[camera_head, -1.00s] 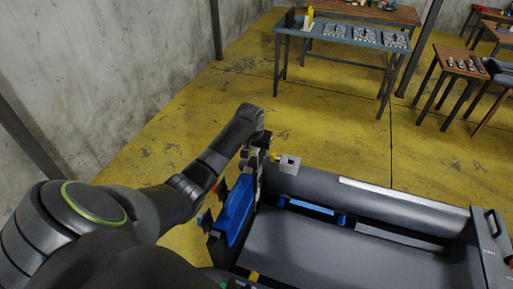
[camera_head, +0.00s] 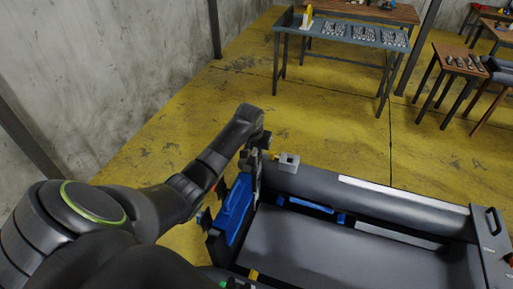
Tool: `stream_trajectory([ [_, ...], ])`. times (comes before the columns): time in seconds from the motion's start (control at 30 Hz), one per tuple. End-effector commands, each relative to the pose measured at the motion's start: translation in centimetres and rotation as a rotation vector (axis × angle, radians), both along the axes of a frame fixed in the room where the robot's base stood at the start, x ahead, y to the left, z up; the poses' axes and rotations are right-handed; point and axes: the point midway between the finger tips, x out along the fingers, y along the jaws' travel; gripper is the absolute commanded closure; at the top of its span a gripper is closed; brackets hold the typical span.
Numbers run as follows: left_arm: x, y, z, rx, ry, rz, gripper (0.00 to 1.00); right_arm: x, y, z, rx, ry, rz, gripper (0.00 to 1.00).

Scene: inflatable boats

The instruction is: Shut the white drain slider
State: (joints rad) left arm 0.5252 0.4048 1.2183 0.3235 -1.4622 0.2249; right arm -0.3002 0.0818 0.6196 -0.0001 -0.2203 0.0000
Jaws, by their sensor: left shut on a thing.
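The grey inflatable boat (camera_head: 320,235) lies in front of me, with a blue board (camera_head: 235,207) standing across its left end. My left arm reaches in from the left and bends down at that end. My left gripper (camera_head: 256,178) is at the far edge of the blue board, beside the boat's far tube (camera_head: 390,203). It is shut on a small part there, which its fingers mostly hide. I cannot make out the white drain slider clearly; it is hidden or too small. My right gripper is not in view.
A small light grey box (camera_head: 288,162) sits on the far tube, just right of my left gripper. A blue item (camera_head: 315,208) lies inside the boat. Tables (camera_head: 345,36) with parts stand farther back. The yellow floor between is clear.

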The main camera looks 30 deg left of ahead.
Motion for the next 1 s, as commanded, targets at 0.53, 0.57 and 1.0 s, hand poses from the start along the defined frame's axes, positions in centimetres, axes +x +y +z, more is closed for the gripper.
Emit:
stream_trajectory([
  [0.53, 0.0, 0.1, -2.4, 0.003, 0.001, 0.0, 1.0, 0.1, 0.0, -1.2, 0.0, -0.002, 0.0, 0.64],
  [0.57, 0.0, 0.1, -2.5, 0.003, 0.001, 0.0, 1.0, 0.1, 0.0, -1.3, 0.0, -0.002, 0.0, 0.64],
  [1.0, 0.0, 0.1, -3.9, 0.003, 0.001, 0.0, 0.78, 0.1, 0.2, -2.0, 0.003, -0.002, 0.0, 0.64],
])
